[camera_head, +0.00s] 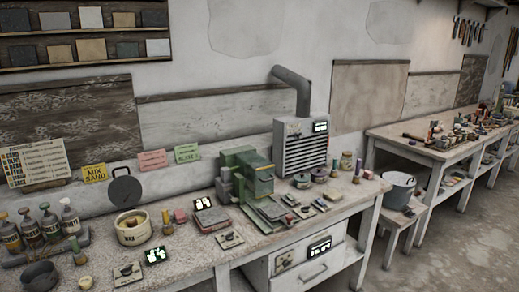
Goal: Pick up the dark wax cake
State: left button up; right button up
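I cannot tell for sure which small thing is the dark wax cake. A dark round item (302,181) and a reddish-purple round item (319,175) lie side by side on the workbench (190,256), right of a green machine (245,174). Another dark disc (333,194) lies just in front of them. All are small at this distance. Neither of my grippers shows in this view.
A grey vented unit with a pipe (302,146) stands behind the round items. Bottles (48,222), a cream pot (131,229) and a dark bowl (40,275) crowd the left. A grey bucket (397,190) and a cluttered second bench (440,145) are right. Open floor (470,245) lies at lower right.

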aim_at(132, 222)
jog(key=i+j+u, duration=0.2)
jog(key=j, duration=0.35)
jog(key=i+j+u, duration=0.15)
jog(key=i+j, duration=0.3)
jog(key=i+j+u, duration=0.2)
jog(key=i+j, duration=0.15)
jog(key=j, duration=0.25)
